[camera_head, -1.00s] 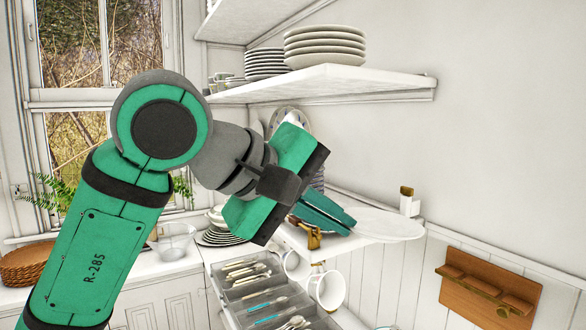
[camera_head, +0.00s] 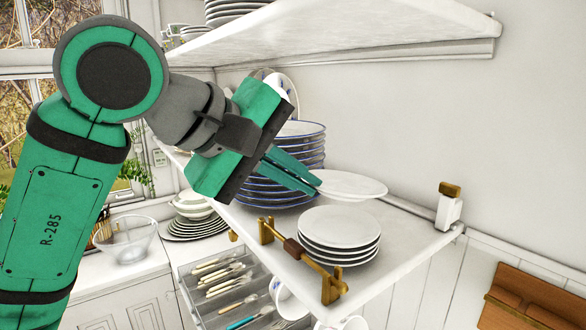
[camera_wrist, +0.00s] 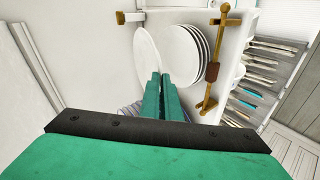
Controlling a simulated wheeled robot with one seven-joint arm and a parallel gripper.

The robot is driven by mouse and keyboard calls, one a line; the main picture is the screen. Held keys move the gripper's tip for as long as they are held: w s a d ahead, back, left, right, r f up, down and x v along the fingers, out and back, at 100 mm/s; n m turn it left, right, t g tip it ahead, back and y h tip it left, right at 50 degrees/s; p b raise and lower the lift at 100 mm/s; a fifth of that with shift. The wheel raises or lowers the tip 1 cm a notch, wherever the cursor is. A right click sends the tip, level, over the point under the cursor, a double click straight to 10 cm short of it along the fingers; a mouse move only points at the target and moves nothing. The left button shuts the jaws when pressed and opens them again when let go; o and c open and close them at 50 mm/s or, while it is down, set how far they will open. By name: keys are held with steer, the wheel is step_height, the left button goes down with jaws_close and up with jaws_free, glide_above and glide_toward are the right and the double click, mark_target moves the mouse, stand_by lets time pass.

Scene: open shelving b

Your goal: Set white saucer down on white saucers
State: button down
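My gripper (camera_head: 316,184) is shut on the rim of a white saucer (camera_head: 350,184), which sticks out to the right of the fingers, nearly level. The stack of white saucers (camera_head: 338,228) stands on the lower shelf, nearer the front edge. The held saucer is behind and above the stack in the head view, apart from it. In the wrist view the held saucer (camera_wrist: 147,55) shows left of the stack (camera_wrist: 182,58), at the tips of my fingers (camera_wrist: 160,82).
Blue-rimmed plates (camera_head: 300,150) are stacked behind my gripper. A brass rail (camera_head: 300,258) runs along the shelf (camera_head: 400,240) front beside the saucers. A white-and-brass post (camera_head: 449,206) stands at the right end. An upper shelf (camera_head: 350,40) hangs above. Bare shelf lies right of the stack.

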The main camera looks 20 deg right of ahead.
steer(key=shift+w, duration=0.1)
steer(key=shift+a, duration=0.15)
steer(key=shift+f, duration=2.65)
steer(key=shift+f, duration=0.2)
steer(key=c, duration=2.3)
jaws_free()
